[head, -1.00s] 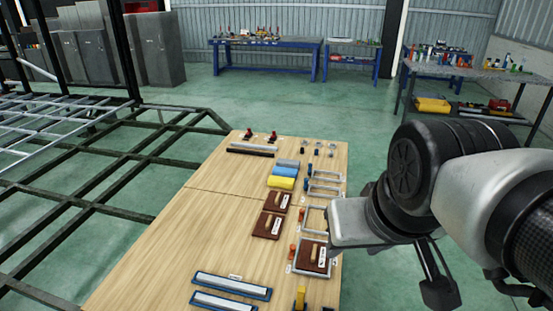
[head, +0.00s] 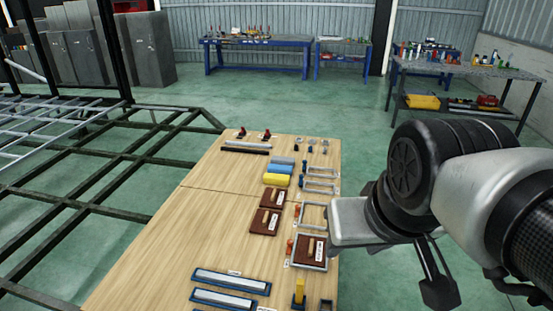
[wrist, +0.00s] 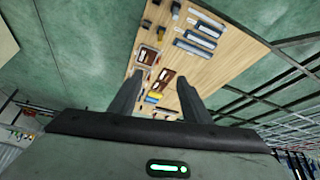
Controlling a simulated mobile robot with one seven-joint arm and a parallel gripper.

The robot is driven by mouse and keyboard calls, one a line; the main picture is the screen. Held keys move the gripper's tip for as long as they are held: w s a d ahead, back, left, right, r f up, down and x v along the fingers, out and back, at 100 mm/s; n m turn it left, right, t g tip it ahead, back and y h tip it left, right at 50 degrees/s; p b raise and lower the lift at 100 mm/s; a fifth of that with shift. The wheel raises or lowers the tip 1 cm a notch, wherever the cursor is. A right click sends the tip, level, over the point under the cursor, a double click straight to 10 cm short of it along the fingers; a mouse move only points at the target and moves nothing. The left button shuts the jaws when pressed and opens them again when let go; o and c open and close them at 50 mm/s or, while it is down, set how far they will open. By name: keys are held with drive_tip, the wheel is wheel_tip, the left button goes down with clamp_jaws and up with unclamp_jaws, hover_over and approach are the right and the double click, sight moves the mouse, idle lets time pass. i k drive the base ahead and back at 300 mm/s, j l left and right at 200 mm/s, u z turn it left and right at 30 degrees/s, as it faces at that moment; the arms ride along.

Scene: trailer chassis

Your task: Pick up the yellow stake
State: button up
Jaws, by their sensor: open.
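The yellow stake (head: 299,292) stands upright near the right front of the wooden table (head: 150,255), close to the bottom edge of the head view. Its lower end is hard to make out. My gripper (wrist: 161,76) shows in the wrist view with its two dark fingers spread apart and nothing between them. It is high above the table and well away from the stake. I cannot pick out the stake for sure in the wrist view.
A grey-framed brown block (head: 311,250), blue-edged trays (head: 232,281) and a yellow block (head: 276,180) lie on the table. The black chassis frame (head: 80,205) is at left. A metal workbench (head: 470,70) stands back right. The table's left half is mostly bare.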

sight(300, 289)
drive_tip(key=k, duration=0.5)
drive_tip(key=i+l+u, duration=0.1)
drive_tip(key=u, duration=0.35)
drive_tip(key=l+u, duration=0.3)
drive_tip(key=u, duration=0.15)
drive_tip(key=i+l+u, duration=0.2)
drive_tip(key=l, duration=0.4)
drive_tip(key=l+u, duration=0.15)
drive_tip(key=l, duration=1.35)
